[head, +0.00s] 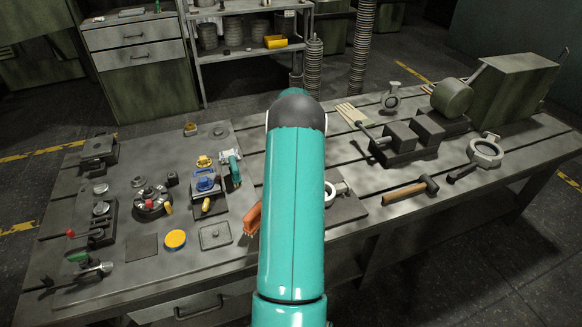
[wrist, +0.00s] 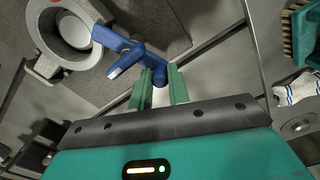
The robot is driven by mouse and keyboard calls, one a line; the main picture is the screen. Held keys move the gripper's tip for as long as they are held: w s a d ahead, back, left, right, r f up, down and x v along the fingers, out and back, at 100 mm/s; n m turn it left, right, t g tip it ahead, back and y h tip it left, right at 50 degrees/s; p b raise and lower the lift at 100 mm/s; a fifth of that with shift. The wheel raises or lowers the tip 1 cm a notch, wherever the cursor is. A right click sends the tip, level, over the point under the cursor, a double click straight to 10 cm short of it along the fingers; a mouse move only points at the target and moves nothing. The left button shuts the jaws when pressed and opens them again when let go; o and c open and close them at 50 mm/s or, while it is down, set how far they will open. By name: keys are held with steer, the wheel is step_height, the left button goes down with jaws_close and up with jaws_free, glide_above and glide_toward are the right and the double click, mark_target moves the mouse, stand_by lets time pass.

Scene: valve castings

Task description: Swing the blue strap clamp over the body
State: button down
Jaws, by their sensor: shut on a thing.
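The blue strap clamp (wrist: 128,52) shows in the wrist view, a branched blue piece at top centre. Its near end lies at the tips of my gripper (wrist: 160,70), whose green fingers are shut on it. Its other end reaches toward the grey round body (wrist: 52,35), a flanged casting with a pale bore at upper left. The strap appears beside the body, near its rim; whether they touch I cannot tell. In the head view my teal arm hides my gripper and the strap; a pale ring-shaped part (head: 331,192) shows just right of the arm.
A blue-topped fixture (head: 207,183) and a yellow lid (head: 175,240) stand left of my arm. A hammer (head: 412,189), a grey vise (head: 415,140) and a flanged casting (head: 486,152) stand right. In the wrist view, a brush (wrist: 302,35) and striped cloth (wrist: 297,90) lie right.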

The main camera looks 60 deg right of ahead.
steer(key=shift+d+r, duration=0.1)
steer(key=c, duration=1.3)
jaws_free()
step_height(320, 180, up, 14)
steer(key=shift+f, duration=0.1)
